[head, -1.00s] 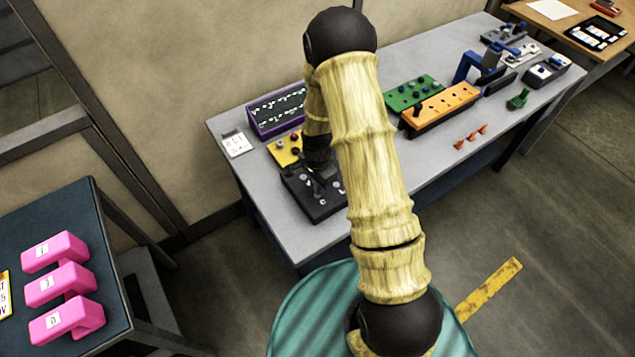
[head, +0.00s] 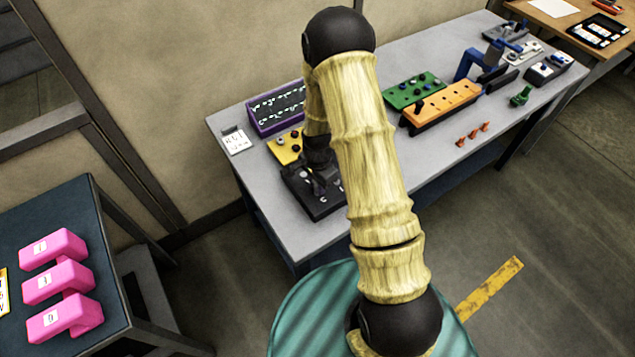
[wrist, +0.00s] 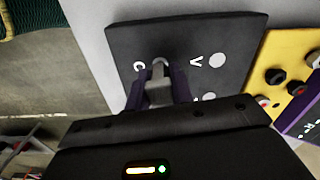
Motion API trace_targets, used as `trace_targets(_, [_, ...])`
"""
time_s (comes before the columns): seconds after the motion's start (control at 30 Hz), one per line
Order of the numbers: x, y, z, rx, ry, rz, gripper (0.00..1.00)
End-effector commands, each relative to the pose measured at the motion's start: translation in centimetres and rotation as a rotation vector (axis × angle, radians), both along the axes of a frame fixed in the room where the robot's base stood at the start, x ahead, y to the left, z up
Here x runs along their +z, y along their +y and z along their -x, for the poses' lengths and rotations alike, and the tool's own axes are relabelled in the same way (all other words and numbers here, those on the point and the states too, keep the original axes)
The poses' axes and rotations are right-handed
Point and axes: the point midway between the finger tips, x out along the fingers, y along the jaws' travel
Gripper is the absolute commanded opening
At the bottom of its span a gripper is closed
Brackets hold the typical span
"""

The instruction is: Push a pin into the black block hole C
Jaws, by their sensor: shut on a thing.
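The black block (head: 318,208) lies near the front-left part of the grey table, and it also fills the upper middle of the wrist view (wrist: 125,40). White letters C and V show on it beside holes. My gripper (wrist: 160,88) is over the block, shut on a grey pin (wrist: 159,68). The pin is at the spot beside the letter C. Its lower end is hidden, so I cannot tell how deep it sits. In the head view my arm and wrist partly cover the block.
A yellow block (head: 284,147) with knobs stands right behind the black block. A purple panel (head: 277,110) and a white card (head: 236,141) are behind it. Green (head: 414,91) and orange (head: 440,106) blocks stand to the right. Several orange pins (head: 473,134) lie near the front edge.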

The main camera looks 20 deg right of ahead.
Motion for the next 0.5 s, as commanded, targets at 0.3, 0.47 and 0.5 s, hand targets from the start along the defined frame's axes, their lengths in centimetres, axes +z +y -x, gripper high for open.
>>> trace_targets(0.3, [-1.2, 0.0, 0.0, 0.001, 0.0, 0.0, 0.0])
trace_targets(0.47, [-1.6, 0.0, 0.0, 0.001, 0.0, 0.0, 0.0])
trace_targets(0.5, [-1.6, 0.0, 0.0, 0.001, 0.0, 0.0, 0.0])
